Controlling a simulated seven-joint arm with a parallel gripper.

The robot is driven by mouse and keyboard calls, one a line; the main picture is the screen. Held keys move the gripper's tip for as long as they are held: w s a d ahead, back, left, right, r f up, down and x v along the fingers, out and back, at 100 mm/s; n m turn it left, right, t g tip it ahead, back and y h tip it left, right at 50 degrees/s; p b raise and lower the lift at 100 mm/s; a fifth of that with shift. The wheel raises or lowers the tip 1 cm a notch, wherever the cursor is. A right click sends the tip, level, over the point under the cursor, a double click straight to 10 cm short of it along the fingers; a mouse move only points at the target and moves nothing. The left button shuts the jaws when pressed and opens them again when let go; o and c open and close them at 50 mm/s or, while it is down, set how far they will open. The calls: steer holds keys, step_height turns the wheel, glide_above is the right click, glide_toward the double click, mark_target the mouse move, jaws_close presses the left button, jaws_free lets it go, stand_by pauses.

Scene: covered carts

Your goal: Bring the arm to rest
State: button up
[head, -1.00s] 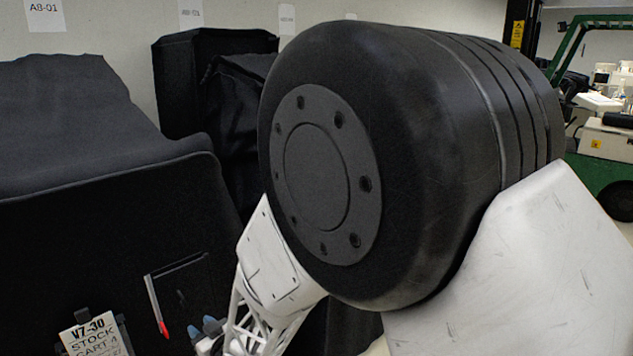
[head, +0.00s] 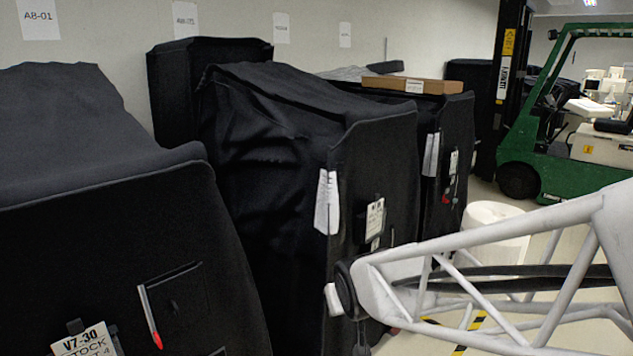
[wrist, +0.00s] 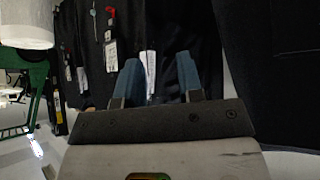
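My gripper (wrist: 160,66) shows in the wrist view with its two blue fingers apart and nothing between them. Dark covered carts with white tags hang in view beyond the fingertips, and I see no contact with them. In the head view my white lattice arm link crosses the lower right, in front of the carts, and the gripper itself is not visible there.
The nearest black covered cart (head: 100,240) fills the left, with a clipboard label (head: 88,342) and a red-tipped pen (head: 151,318). More covered carts (head: 375,165) stand behind. A cardboard box (head: 412,85) lies on one. A green forklift (head: 540,170) stands back right.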

steer(key=s+d+r+m+g+h, duration=0.1)
steer(key=s+d+r+g, duration=0.1)
steer(key=s+d, duration=0.4)
steer(key=s+d+r+m+g, duration=0.2)
steer(key=s+d, duration=0.4)
steer(key=s, duration=0.9)
steer(key=shift+d+r+m+g+h, duration=0.3)
steer(key=shift+d+r+g+h, duration=0.1)
steer(key=shift+r+g, duration=0.25)
steer(key=shift+f, duration=0.1)
stand_by(1.5)
